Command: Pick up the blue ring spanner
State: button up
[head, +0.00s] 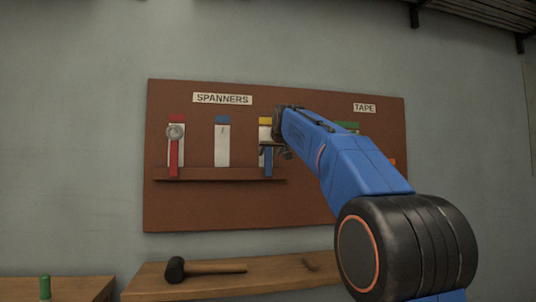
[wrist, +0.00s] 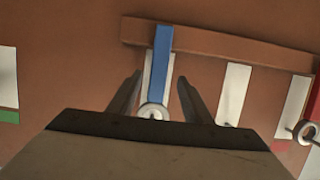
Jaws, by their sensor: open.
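The blue ring spanner (head: 268,163) stands upright against the brown tool board, at the white strip under the yellow mark. In the wrist view, which is turned over, the blue handle (wrist: 162,50) runs up to the ledge, and the pale ring is near the gripper's base. My gripper (wrist: 159,82) is open, with one dark finger on each side of the spanner. A gap shows between each finger and the spanner.
A red spanner (head: 174,157) stands at the left under the red mark. The strip under the blue mark (head: 222,144) is empty. The ledge (head: 220,174) runs below the spanners. A dark-headed mallet (head: 205,268) lies on the shelf below; a green object (head: 45,287) stands lower left.

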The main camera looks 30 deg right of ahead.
aim_at(269, 156)
jog(key=shift+x, duration=2.65)
jog(key=shift+s+d+f, duration=0.1)
jog(key=shift+s+f, duration=0.05)
grip_shut()
